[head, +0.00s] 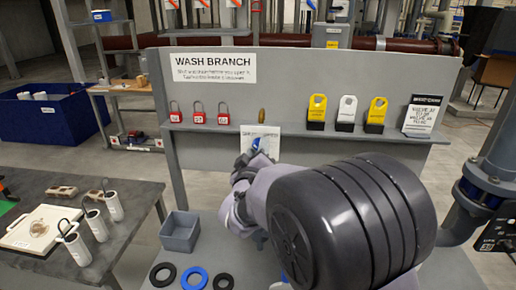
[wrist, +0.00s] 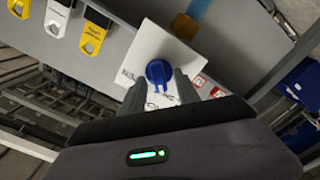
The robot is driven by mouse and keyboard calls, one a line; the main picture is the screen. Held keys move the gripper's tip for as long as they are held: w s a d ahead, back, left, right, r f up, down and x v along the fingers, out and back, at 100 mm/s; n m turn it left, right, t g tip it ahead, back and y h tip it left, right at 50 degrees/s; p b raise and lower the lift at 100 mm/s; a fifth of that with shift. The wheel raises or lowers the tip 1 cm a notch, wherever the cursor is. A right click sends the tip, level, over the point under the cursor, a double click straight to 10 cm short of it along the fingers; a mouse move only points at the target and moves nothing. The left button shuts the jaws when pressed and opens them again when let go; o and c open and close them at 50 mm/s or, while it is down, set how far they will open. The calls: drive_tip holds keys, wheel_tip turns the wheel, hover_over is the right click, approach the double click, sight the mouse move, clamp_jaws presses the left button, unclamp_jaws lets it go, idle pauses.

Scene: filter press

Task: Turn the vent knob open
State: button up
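The vent knob is a blue knob (wrist: 160,73) on a white square plate (wrist: 163,52) fixed to the grey panel. In the head view, a small part of the knob (head: 256,143) shows on its plate (head: 266,134), mostly behind my arm.
Red padlocks (head: 198,114) stand left of the plate on the panel's shelf, with a brass-coloured tag (head: 262,116) above it. Yellow and white lockout tags (head: 347,113) stand to the right. A grey bin (head: 180,231) and several rings (head: 194,278) lie on the bench below.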

drive_tip(key=shift+c, duration=0.2)
clamp_jaws()
drive_tip(key=shift+b, duration=0.4)
drive_tip(key=shift+d+m+b, duration=0.15)
drive_tip(key=shift+m+b, duration=2.6)
drive_tip(key=shift+m, duration=0.2)
drive_tip(key=shift+d+m+b, duration=0.15)
drive_tip(key=shift+m+b, duration=2.65)
drive_tip(key=shift+m, duration=0.2)
drive_tip(key=shift+d+m+b, duration=0.15)
drive_tip(key=shift+m+b, duration=2.6)
drive_tip(key=shift+m, duration=0.2)
